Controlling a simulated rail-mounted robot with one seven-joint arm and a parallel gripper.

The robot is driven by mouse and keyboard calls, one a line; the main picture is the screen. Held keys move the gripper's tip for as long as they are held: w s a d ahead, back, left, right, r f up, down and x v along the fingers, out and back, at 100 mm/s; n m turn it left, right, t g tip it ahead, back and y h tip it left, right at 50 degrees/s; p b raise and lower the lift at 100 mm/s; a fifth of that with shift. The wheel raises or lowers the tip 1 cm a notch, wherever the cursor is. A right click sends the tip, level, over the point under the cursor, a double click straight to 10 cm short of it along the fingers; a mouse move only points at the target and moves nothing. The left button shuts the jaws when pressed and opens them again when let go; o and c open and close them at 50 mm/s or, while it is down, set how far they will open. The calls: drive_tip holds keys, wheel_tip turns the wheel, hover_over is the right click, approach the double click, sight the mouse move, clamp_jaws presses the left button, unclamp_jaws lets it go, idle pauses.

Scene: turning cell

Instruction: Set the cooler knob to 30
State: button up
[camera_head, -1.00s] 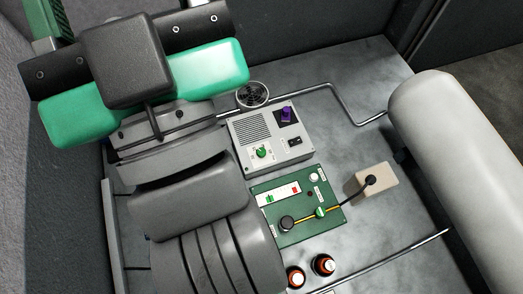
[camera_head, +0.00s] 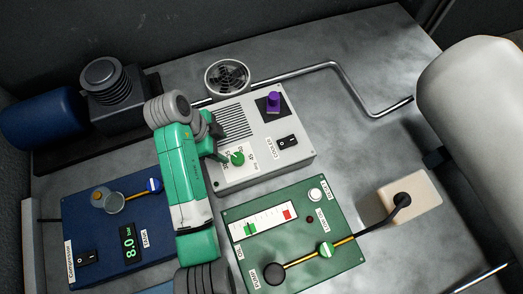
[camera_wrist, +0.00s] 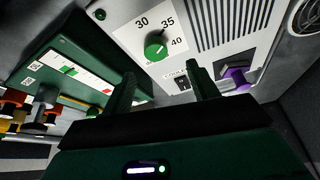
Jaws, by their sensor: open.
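The cooler (camera_head: 300,152) is a light grey box with a slotted grille, a switch and a purple part. Its green knob (camera_head: 237,158) sits on a white dial plate at the lower left of its face. In the wrist view the knob (camera_wrist: 156,45) shows near the top middle, with 30, 35 and 40 printed around it. I cannot tell surely which number it points to. My gripper (camera_wrist: 162,82) is open and empty, with its two dark green fingers apart and the knob showing beyond them. In the head view my gripper is beside the knob, partly hidden by the arm.
A blue compressor panel (camera_head: 100,205) lies at left. A fan (camera_head: 228,77), a bent pipe (camera_head: 345,75) and a beige block (camera_head: 425,210) are nearby.

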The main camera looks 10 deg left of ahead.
sight(236, 158)
drive_tip(key=x, duration=0.2)
drive_tip(key=b+x, duration=0.1)
drive_tip(key=x, duration=0.5)
drive_tip(key=shift+s+d+f+b, duration=0.15)
drive_tip(key=shift+s+b, duration=0.25)
drive_tip(key=c, duration=1)
